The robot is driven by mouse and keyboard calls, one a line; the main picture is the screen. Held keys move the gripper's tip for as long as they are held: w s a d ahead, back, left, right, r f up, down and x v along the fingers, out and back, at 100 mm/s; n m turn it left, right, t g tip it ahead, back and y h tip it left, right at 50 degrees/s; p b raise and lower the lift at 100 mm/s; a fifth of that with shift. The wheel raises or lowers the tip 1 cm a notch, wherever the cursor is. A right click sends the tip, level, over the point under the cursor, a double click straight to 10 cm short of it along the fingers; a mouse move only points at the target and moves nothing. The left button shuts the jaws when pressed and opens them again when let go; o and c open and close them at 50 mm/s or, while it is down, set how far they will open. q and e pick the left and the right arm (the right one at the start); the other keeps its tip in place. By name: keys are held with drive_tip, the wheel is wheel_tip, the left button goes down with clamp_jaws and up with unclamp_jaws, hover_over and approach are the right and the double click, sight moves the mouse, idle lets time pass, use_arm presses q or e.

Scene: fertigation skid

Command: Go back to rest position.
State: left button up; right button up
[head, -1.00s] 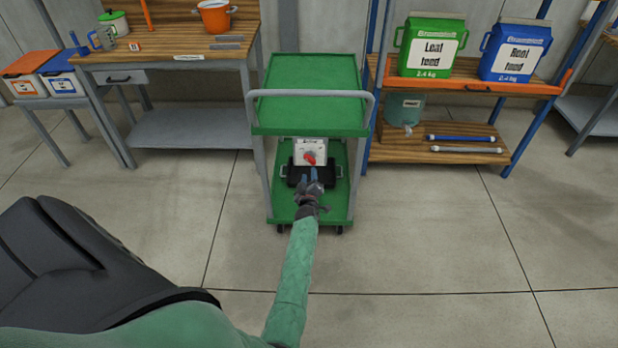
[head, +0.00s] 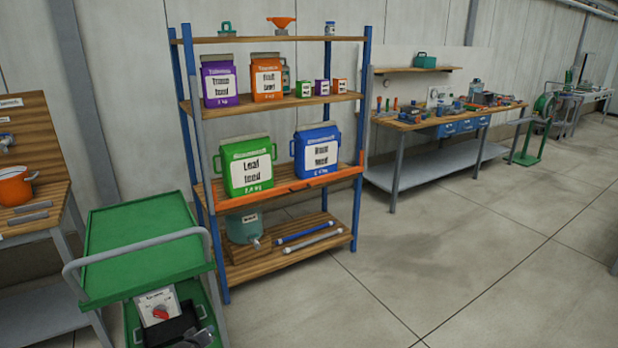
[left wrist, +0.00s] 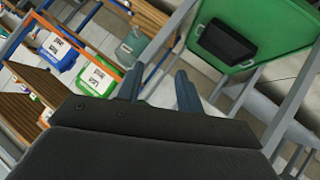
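My left gripper (left wrist: 158,84) shows in the left wrist view. Its two dark fingers stand apart with nothing seen between them. The green trolley (head: 140,240) stands at the lower left of the head view. In the left wrist view a black object (left wrist: 228,42) is on a green panel (left wrist: 272,22), beyond the fingers.
A blue-framed shelf rack (head: 190,140) holds a green feed container (head: 246,165), a blue one (head: 316,153) and other containers. A wooden bench (head: 68,200) is at the left edge. A cluttered workbench (head: 400,122) stands at the back right.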

use_arm(q)
drive_tip(key=s+d+f+m+g, duration=0.25)
drive_tip(key=s+d, duration=0.35)
drive_tip(key=s, duration=0.4)
drive_tip(key=s+d+f+m+g+h, duration=0.1)
drive_tip(key=s+d+f+m+g, duration=0.15)
drive_tip(key=s+d, duration=0.55)
drive_tip(key=s+d+f+m+g, duration=0.2)
drive_tip(key=s+d+f+m, duration=0.15)
drive_tip(key=s, duration=0.85)
drive_tip(key=s+d+f+g, duration=0.1)
drive_tip(key=s+f, duration=0.3)
drive_tip(key=s, duration=0.5)
drive_tip(key=s+f+g, duration=0.2)
drive_tip(key=s+f, duration=0.2)
drive_tip(key=s, duration=0.6)
drive_tip(key=shift+d, duration=0.35)
drive_tip(key=shift+s+a, duration=0.1)
